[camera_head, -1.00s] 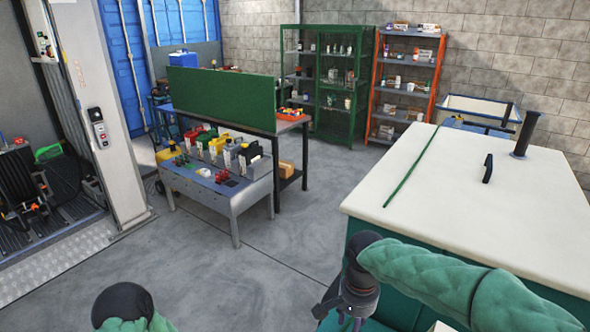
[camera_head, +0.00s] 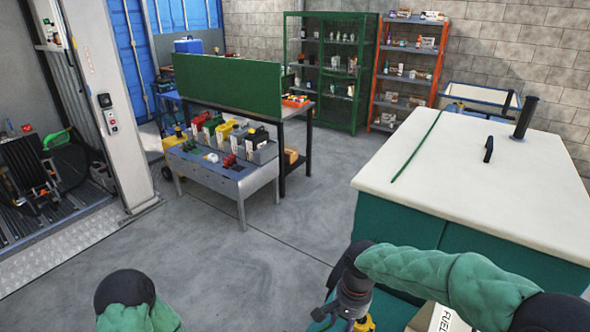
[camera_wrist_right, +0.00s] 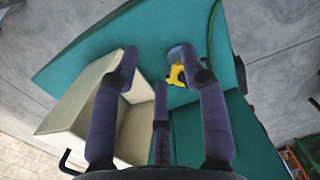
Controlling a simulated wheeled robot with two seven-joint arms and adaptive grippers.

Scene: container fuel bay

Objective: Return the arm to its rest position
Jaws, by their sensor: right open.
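My right arm (camera_head: 430,275), in a green padded sleeve, comes in from the right and bends down at its dark wrist. My right gripper (camera_wrist_right: 160,68) is open, its dark fingers spread over a teal surface (camera_wrist_right: 95,55). No object shows held between them. A small yellow piece (camera_wrist_right: 176,76) lies near the right fingertip; yellow also shows below the wrist in the head view (camera_head: 365,323). Of my left arm (camera_head: 126,292), only a dark rounded joint and green sleeve show at the bottom left; its gripper is out of view.
A pale box (camera_head: 437,318) lettered "FUEL" stands under my right forearm. A teal cabinet with a cream top (camera_head: 480,165) is close behind that arm. A grey bench (camera_head: 215,178) with several coloured containers stands left of centre. The floor (camera_head: 270,270) between is clear.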

